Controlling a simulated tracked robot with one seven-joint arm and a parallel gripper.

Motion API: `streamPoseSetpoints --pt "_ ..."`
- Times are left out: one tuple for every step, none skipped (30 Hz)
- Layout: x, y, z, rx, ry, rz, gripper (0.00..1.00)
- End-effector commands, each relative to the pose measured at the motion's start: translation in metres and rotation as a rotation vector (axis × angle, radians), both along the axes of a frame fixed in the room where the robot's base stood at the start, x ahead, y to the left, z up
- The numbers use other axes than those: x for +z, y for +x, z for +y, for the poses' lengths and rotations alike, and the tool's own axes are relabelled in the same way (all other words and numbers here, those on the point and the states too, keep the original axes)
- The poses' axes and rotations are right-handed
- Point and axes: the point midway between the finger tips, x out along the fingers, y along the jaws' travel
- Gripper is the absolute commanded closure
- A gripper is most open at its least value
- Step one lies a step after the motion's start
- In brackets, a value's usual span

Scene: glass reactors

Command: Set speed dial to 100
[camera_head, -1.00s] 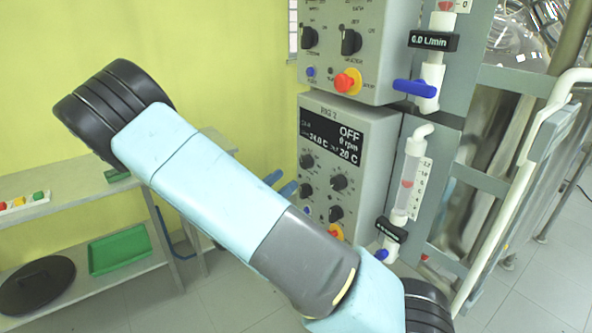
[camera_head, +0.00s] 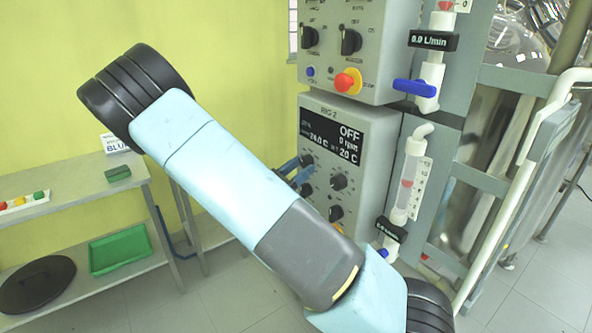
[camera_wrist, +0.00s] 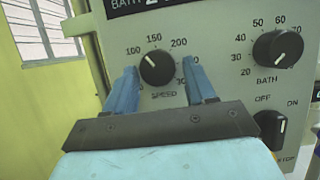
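The speed dial (camera_wrist: 156,69) is a round black knob on the grey panel, labelled SPEED below. Its white mark points up and left, toward the 100 side of the scale; the exact setting is hard to tell. My gripper (camera_wrist: 160,74) is open, one blue finger on each side of the dial; contact cannot be told. In the head view my gripper (camera_head: 296,171) is at the left edge of the RIG 2 panel (camera_head: 374,145), beside the upper left knob. The display (camera_head: 331,139) reads OFF and 0 rpm.
The BATH dial (camera_wrist: 277,48) is to the right, with the OFF/ON switch (camera_wrist: 270,128) below it. Another control box (camera_head: 345,50) with a red stop button (camera_head: 347,81) is above. A flow meter (camera_head: 408,185) stands right of the panel. Shelves (camera_head: 70,203) are at left.

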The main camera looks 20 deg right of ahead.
Motion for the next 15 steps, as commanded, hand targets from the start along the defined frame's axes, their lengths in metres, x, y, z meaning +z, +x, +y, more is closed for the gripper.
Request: streamPoseSetpoints --pt "0.0 0.0 0.0001 0.0 0.0 0.0 0.5" --pt "-0.0001 -0.0001 0.0002 0.0 0.0 0.0 0.53" --pt "-0.0001 -0.0001 0.0002 0.0 0.0 0.0 0.57" --pt "-0.0001 -0.0001 0.0002 0.0 0.0 0.0 0.6" --pt "-0.0001 -0.0001 0.0002 0.0 0.0 0.0 0.62" --pt "0.0 -0.0002 0.0003 0.0 0.0 0.0 0.66" --pt "0.0 -0.0003 0.0002 0.0 0.0 0.0 0.69" --pt "0.0 -0.0004 0.0002 0.0 0.0 0.0 0.72" --pt "0.0 -0.0005 0.0002 -0.001 -0.001 -0.001 0.76" --pt "0.0 -0.0006 0.0001 -0.001 -0.001 0.0 0.79" --pt "0.0 -0.0006 0.0001 -0.001 -0.001 0.0 0.82" --pt "0.0 -0.0008 0.0001 -0.001 -0.001 0.0 0.85" --pt "0.0 -0.0008 0.0001 -0.001 -0.001 0.0 0.88" --pt "0.0 -0.0009 0.0001 -0.001 -0.001 0.0 0.88" --pt "0.0 -0.0011 0.0 -0.002 -0.003 0.005 0.88"
